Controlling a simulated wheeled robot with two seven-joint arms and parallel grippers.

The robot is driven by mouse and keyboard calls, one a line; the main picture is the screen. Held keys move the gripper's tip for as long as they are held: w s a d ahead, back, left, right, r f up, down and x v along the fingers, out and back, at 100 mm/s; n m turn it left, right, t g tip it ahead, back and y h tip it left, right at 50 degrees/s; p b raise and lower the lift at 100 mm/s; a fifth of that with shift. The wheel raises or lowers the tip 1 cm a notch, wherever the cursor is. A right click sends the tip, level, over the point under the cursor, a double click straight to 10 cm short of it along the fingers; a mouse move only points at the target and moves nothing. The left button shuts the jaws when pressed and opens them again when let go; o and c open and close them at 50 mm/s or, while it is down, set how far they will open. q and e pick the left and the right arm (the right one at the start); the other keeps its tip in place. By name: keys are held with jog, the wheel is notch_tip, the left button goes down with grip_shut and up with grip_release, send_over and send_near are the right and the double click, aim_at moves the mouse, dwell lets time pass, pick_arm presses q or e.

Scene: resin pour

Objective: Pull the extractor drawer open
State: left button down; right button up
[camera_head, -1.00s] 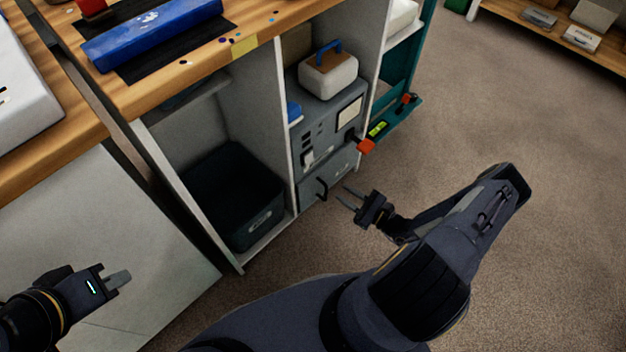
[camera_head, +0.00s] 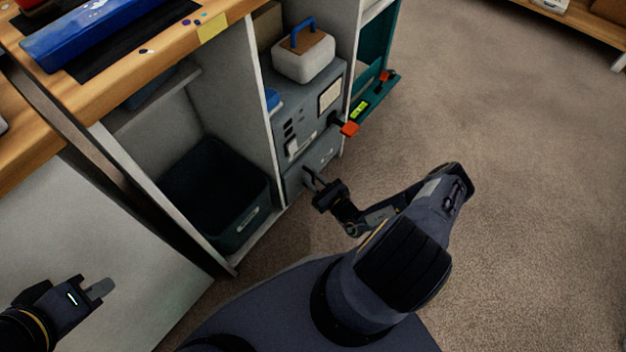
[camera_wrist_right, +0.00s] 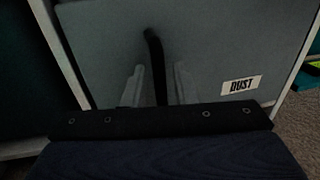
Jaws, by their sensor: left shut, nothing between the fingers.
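The grey extractor (camera_head: 297,112) stands in the cabinet bay, with its drawer (camera_head: 325,156) at the bottom. The drawer looks shut. In the right wrist view the drawer front (camera_wrist_right: 205,45) fills most of the picture, with a "DUST" label (camera_wrist_right: 241,84) and a black bar handle (camera_wrist_right: 155,58). My right gripper (camera_head: 313,181) is at the handle. Its fingers (camera_wrist_right: 159,86) are apart, with the handle between them and a gap on each side. My left gripper (camera_head: 101,289) is shut and empty at the lower left, away from the cabinet.
A white case with a blue handle (camera_head: 304,58) sits on the extractor. An orange-red piece (camera_head: 349,128) sticks out at its right. A dark bin (camera_head: 211,190) stands in the left bay. The carpet (camera_head: 530,200) to the right is clear.

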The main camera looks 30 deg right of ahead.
jog(key=shift+c, duration=0.3)
grip_shut()
jog(key=s+d, duration=0.4)
jog(key=s, duration=0.6)
jog(key=s+d, duration=0.4)
jog(key=s, duration=0.5)
jog(key=shift+s, duration=0.4)
jog(key=shift+o, duration=0.3)
grip_release()
